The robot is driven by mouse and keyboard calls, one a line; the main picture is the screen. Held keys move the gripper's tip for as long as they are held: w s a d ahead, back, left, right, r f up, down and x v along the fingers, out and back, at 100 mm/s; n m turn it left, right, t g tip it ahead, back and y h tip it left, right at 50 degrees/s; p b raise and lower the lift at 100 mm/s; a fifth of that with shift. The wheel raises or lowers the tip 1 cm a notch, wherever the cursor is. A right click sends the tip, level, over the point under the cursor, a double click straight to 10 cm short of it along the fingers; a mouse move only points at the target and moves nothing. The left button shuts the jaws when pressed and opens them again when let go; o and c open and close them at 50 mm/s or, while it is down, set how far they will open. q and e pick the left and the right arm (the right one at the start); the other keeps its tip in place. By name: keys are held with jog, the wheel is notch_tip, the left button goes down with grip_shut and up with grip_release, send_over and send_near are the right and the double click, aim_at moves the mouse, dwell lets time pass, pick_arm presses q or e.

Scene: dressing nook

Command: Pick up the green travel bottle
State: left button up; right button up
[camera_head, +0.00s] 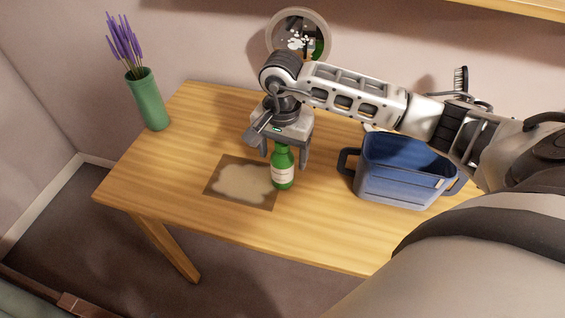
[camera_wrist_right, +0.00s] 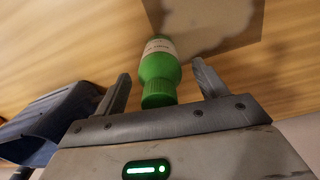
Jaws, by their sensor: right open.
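The green travel bottle (camera_head: 283,172) stands upright on the wooden table, at the right edge of a brown mat with a pale patch, and has a whitish label. My right gripper (camera_head: 287,160) is above it, pointing down, with its fingers apart on either side of the bottle's upper part. In the right wrist view the bottle (camera_wrist_right: 160,72) shows its ribbed green cap between the two open fingers (camera_wrist_right: 163,84), with a gap on both sides. The gripper is not closed on it. My left gripper is not in view.
A blue bin (camera_head: 400,178) with dark handles stands right of the bottle. A green vase (camera_head: 148,100) with purple flowers is at the table's left. A round mirror (camera_head: 290,42) stands behind my right wrist. The mat (camera_head: 222,172) lies left of the bottle. The front table is clear.

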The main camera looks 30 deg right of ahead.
jog(key=shift+f, duration=0.4)
jog(key=c, duration=1.1)
jog(key=shift+r, duration=0.1)
jog(key=shift+c, duration=0.2)
